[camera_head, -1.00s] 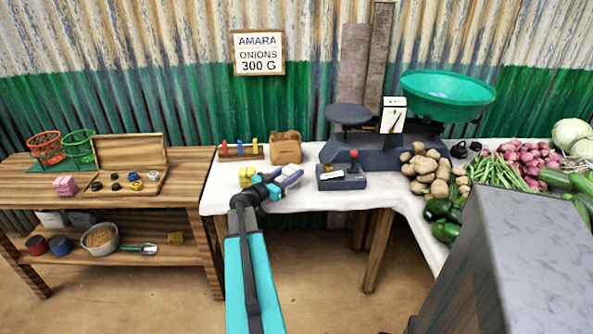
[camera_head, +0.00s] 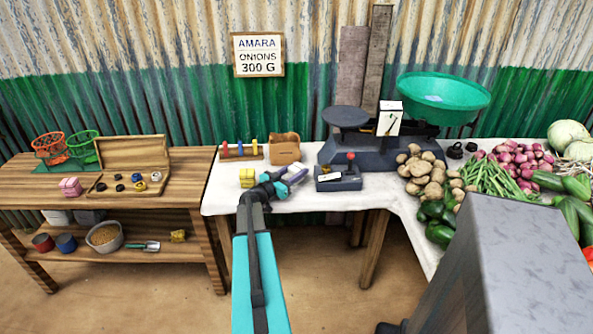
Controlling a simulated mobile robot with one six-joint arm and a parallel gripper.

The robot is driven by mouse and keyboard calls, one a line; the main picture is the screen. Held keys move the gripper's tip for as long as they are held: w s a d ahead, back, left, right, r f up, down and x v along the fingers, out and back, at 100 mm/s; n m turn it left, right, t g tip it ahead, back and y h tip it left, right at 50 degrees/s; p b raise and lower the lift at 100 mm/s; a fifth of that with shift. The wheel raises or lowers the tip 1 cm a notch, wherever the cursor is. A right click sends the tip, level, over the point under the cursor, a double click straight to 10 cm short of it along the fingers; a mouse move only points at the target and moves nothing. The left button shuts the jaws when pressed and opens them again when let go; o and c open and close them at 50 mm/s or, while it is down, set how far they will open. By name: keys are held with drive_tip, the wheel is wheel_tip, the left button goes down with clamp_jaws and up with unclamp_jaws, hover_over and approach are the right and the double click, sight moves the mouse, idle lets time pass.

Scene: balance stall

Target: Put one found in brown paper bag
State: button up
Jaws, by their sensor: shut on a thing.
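The brown paper bag (camera_head: 285,152) stands upright near the back of the white-covered table, its top edge uneven. My gripper (camera_head: 296,176) is over the front part of this table, a little in front of the bag and apart from it. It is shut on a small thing. A pale purple-grey patch shows at its fingers, but I cannot tell the held thing's shape from the fingers. The inside of the bag is hidden.
Yellow blocks (camera_head: 247,178) lie left of my gripper. A rack of coloured pegs (camera_head: 240,150) stands behind them. A dark box with a red knob (camera_head: 338,180) is to the right. The balance (camera_head: 372,152) with its green pan (camera_head: 443,98), potatoes (camera_head: 425,172) and onions (camera_head: 510,158) lie farther right.

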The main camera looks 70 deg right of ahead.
drive_tip(key=shift+f+b, duration=0.1)
drive_tip(key=shift+b, duration=0.3)
drive_tip(key=o, duration=1.2)
drive_tip(key=shift+a+r+p, duration=0.1)
drive_tip(key=shift+r+p, duration=0.1)
drive_tip(key=shift+p, duration=0.25)
drive_tip(key=b+v, duration=0.3)
drive_tip(key=v, duration=0.7)
drive_tip(key=shift+w+a+f, duration=0.1)
drive_tip(key=shift+a, duration=0.25)
drive_tip(key=shift+w+a, duration=0.25)
drive_tip(key=shift+a, duration=0.3)
